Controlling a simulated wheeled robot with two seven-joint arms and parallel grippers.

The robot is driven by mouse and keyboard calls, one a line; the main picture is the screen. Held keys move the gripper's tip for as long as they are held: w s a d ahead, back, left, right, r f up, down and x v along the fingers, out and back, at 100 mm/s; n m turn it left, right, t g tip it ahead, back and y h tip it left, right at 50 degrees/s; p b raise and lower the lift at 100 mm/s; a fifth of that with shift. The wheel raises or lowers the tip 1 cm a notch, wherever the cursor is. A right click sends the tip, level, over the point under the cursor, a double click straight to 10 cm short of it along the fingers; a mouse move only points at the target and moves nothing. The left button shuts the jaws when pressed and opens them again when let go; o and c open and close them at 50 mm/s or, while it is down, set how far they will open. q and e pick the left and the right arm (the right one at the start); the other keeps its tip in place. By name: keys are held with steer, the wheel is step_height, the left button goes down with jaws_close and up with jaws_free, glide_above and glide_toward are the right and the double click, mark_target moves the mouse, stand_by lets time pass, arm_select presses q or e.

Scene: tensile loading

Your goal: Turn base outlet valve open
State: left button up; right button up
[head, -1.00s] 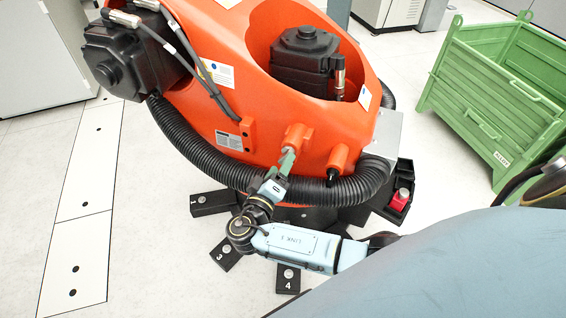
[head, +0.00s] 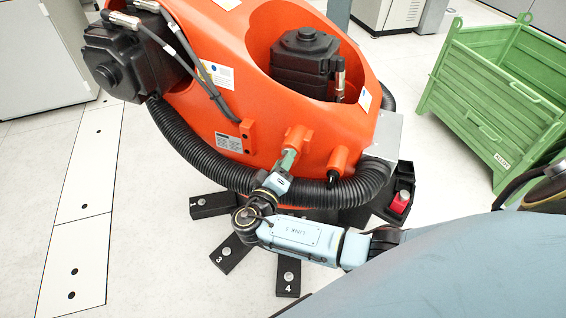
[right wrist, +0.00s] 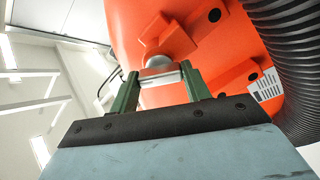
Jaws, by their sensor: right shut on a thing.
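The orange robot base (head: 262,100) fills the middle of the head view. Two orange stubs stick out low on its front. My right gripper (head: 289,152) reaches up to the left stub, the outlet valve (head: 298,136). In the right wrist view, the green fingers of my right gripper (right wrist: 160,80) stand on both sides of a silver piece (right wrist: 159,66) at the end of the orange valve body (right wrist: 165,42). The gripper is shut on this piece. Its exact handle angle is hard to tell. My left gripper is out of view.
A thick black corrugated hose (head: 215,165) curves close below and around the gripper. Numbered black feet (head: 288,277) lie on the floor. A red button box (head: 400,201) is to the right, and a green crate (head: 495,100) stands further right.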

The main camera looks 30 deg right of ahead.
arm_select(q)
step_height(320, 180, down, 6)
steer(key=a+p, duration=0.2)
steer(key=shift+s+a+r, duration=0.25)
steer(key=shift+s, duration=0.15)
arm_select(e)
steer(key=shift+n, duration=2.2)
steer(key=o, duration=1)
steer(key=shift+a, duration=0.1)
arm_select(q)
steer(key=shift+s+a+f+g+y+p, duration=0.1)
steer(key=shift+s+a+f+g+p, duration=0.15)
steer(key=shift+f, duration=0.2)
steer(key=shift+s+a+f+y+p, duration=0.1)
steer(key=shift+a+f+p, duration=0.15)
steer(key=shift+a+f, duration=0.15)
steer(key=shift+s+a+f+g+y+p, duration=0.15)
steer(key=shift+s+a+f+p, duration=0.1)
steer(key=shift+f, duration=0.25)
arm_select(e)
steer(key=v, duration=1.3)
steer(key=shift+s+f, duration=0.1)
